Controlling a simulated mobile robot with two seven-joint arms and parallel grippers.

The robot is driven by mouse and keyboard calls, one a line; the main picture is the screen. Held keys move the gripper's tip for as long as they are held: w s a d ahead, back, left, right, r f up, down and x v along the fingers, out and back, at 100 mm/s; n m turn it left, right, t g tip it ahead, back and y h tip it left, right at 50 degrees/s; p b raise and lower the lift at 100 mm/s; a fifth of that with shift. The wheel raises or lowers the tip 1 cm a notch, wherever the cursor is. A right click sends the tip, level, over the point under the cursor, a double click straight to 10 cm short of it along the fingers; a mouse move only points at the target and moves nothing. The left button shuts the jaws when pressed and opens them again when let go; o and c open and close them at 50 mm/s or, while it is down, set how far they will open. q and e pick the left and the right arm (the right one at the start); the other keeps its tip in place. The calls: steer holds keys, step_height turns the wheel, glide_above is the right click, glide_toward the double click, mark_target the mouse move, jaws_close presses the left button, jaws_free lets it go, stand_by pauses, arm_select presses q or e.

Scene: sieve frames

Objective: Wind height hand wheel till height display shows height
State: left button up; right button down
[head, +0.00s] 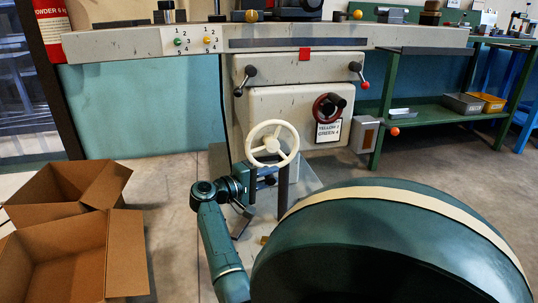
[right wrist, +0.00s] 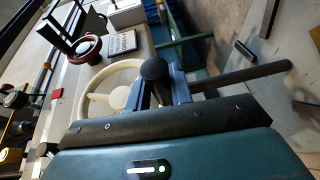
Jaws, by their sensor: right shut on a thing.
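The cream spoked hand wheel (head: 272,143) is on the front of the grey machine, low down. It also shows in the right wrist view (right wrist: 96,98), with a black knob (right wrist: 153,68) at its near side. My right gripper (head: 266,181) is at the lower rim of this wheel. In the right wrist view its blue fingers (right wrist: 168,88) are shut at the black knob's handle; the exact contact is partly hidden. I cannot make out a height reading in either view. My left gripper is out of view.
A smaller dark red wheel (head: 328,107) is above right, beside a note reading yellow and green (head: 328,132). Two levers (head: 245,80) (head: 359,76) flank the machine's front. Open cardboard boxes (head: 70,255) stand at left. A green bench (head: 440,112) is at right.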

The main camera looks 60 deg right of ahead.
steer(key=shift+a+f, duration=0.15)
steer(key=shift+f, duration=0.35)
steer(key=c, duration=1.2)
jaws_free()
steer(key=shift+w, duration=0.1)
steer(key=shift+c, duration=0.2)
steer(key=shift+r, duration=0.15)
steer(key=shift+r, duration=0.1)
